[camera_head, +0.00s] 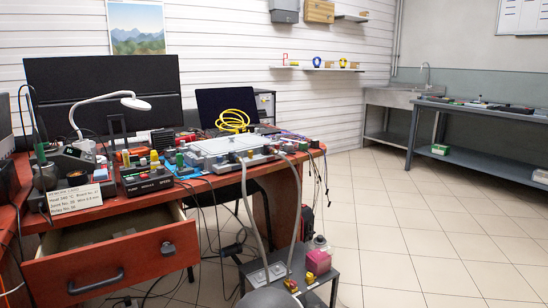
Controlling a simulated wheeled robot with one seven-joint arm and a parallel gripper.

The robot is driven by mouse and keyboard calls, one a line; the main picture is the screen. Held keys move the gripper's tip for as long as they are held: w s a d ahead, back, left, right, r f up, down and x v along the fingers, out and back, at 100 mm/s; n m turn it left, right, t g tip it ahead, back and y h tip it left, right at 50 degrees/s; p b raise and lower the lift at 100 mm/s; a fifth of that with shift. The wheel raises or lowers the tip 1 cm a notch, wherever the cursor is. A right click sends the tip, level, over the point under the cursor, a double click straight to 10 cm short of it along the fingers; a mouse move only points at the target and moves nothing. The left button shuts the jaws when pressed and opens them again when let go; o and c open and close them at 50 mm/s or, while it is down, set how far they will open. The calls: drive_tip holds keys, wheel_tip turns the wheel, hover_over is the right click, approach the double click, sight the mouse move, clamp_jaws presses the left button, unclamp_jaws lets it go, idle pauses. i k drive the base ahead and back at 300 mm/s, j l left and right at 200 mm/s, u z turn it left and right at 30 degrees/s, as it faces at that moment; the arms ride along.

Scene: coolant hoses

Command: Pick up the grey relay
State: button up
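I cannot single out the grey relay for sure. Several small blocks stand on the red-brown desk (220,183), among them a yellow block (154,160) and a green block (179,160) near a pump module (147,181). More small parts lie on the grey bench at the right, too small to tell apart. My gripper is not in view, so whether it is open or holds anything is not shown.
The desk drawer (112,262) is pulled open. A low grey stand (318,280) with hoses running down to it and a pink container (318,262) stands before the desk. A grey bench (480,118) and a sink (396,97) are at the right. Tiled floor between is clear.

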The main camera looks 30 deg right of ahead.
sight(288, 148)
drive_tip(key=i+l, duration=0.15)
drive_tip(key=l, duration=0.15)
drive_tip(key=i+l, duration=0.1)
drive_tip(key=l, duration=0.25)
drive_tip(key=i+l, duration=0.15)
drive_tip(key=l, duration=0.15)
drive_tip(key=i+l, duration=0.15)
drive_tip(key=l, duration=0.2)
